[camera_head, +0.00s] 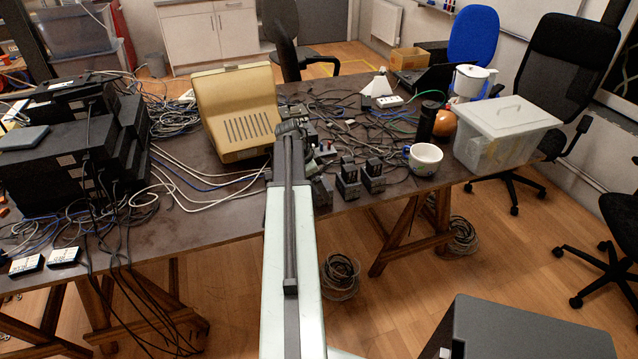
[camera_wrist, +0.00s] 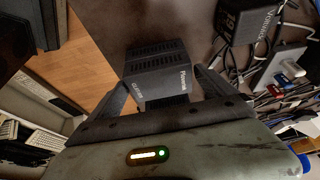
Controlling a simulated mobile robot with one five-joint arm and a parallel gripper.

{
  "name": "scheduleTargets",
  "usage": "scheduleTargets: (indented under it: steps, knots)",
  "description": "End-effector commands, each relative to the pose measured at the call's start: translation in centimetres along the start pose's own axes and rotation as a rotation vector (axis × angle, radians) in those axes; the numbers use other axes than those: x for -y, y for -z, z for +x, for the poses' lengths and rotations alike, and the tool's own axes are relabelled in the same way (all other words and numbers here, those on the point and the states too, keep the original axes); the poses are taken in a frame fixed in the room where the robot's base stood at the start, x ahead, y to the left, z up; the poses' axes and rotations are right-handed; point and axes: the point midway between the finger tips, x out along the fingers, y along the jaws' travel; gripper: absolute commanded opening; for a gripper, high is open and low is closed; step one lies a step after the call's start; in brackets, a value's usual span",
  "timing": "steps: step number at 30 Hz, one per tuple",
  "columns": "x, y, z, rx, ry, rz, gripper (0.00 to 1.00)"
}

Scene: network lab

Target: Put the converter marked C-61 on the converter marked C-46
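In the wrist view, a dark box-shaped converter (camera_wrist: 160,78) with a vented top and pale lettering sits between the two fingers of my gripper (camera_wrist: 164,90). One finger is close along each side; whether they press on it is not clear. A second dark converter (camera_wrist: 247,24) is at the upper right. In the head view, two small black converters, one (camera_head: 348,182) left of the other (camera_head: 374,177), stand near the table's front edge, right of my arm. My arm hides the gripper there. I cannot read C-61 or C-46 on any box.
The dark table (camera_head: 215,212) carries many tangled cables. A beige monitor-like case (camera_head: 238,112) stands left of my arm, with stacked black equipment (camera_head: 75,160) further left. A mug (camera_head: 424,159) and a lidded plastic box (camera_head: 506,135) are on the right.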

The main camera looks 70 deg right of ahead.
Motion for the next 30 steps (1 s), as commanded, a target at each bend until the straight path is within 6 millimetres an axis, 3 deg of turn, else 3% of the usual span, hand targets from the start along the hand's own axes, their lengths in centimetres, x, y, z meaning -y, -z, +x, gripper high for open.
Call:
scheduleTargets:
  steps: [11,17,25,30]
  knots:
    - [0.0,0.2,-0.7,0.0,0.0,-0.001,1.0]
    - [0.0,0.4,-4.0,0.0,0.001,-0.002,1.0]
    - [0.0,0.5,-10.5,0.0,0.001,-0.003,1.0]
    - [0.0,0.2,-12.5,0.0,0.001,-0.002,1.0]
